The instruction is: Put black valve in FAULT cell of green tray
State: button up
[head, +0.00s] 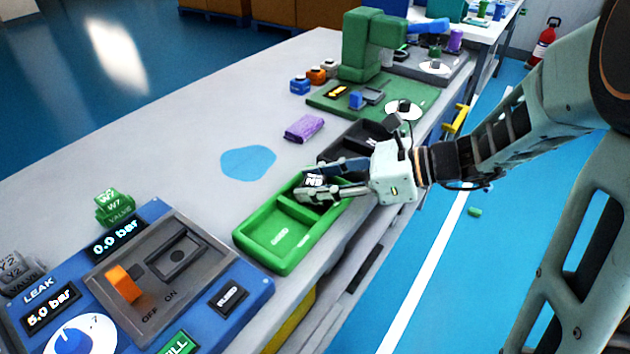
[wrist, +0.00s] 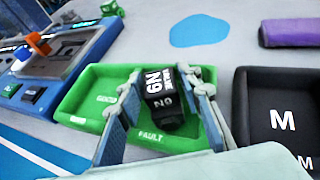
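The black valve (wrist: 165,98) is a small dark block with white lettering. In the wrist view it sits between the two fingers of my gripper (wrist: 166,80), which look closed against its sides. It also shows between the fingertips in the head view (head: 314,181). The green tray (head: 240,238) is below, with a near cell marked GOOD (wrist: 106,99) and a far cell marked FAULT (wrist: 150,137). The valve is over the FAULT end. I cannot tell whether its underside touches the tray floor. The fingers hide part of the FAULT cell.
A black tray marked M (wrist: 284,119) stands beside the green tray. The blue leak test panel (head: 240,292) is at the near left. A green machine (head: 362,55) stands farther back.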

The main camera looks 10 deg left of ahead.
jog(key=shift+d+r, duration=0.15)
jog(key=shift+r, duration=0.1)
jog(key=p+v, duration=0.3)
jog(key=v, duration=0.8)
jog(key=shift+d, duration=0.35)
